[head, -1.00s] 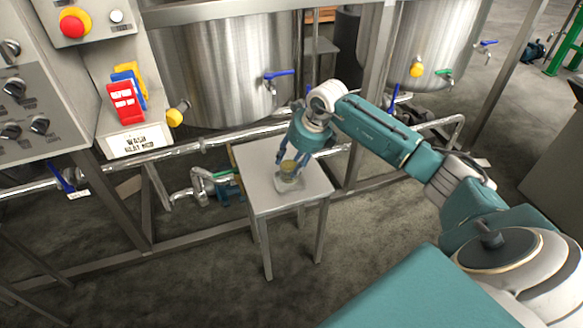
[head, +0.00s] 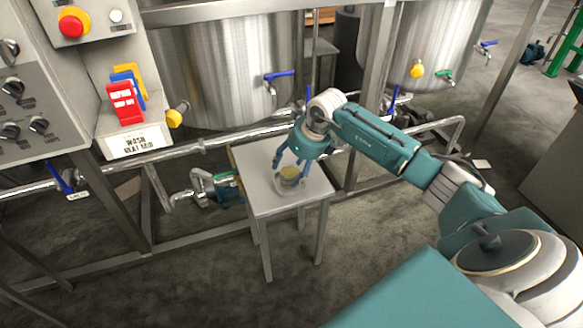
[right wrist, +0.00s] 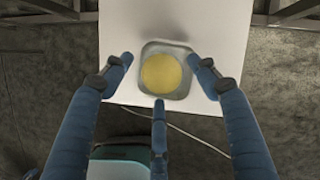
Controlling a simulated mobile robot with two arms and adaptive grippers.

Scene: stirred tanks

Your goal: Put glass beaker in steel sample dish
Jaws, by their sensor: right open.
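The glass beaker (head: 289,174) with yellow contents stands on the small table, within the outline of the steel sample dish (head: 291,187). In the right wrist view the beaker shows as a yellow disc (right wrist: 161,73) from above, with the square rim of the dish (right wrist: 178,44) around it. My right gripper (head: 290,165) is above the beaker. Its blue fingers (right wrist: 160,85) are spread wide around the beaker, open and apart from it. The beaker's base is hard to make out. My left gripper is not in view.
The light-topped table (head: 262,192) has bare room around the dish. A steel tank (head: 222,70) with a blue-handled valve (head: 279,75) stands behind it. Steel pipes (head: 218,141) run behind the table. A control panel (head: 40,90) is at the left.

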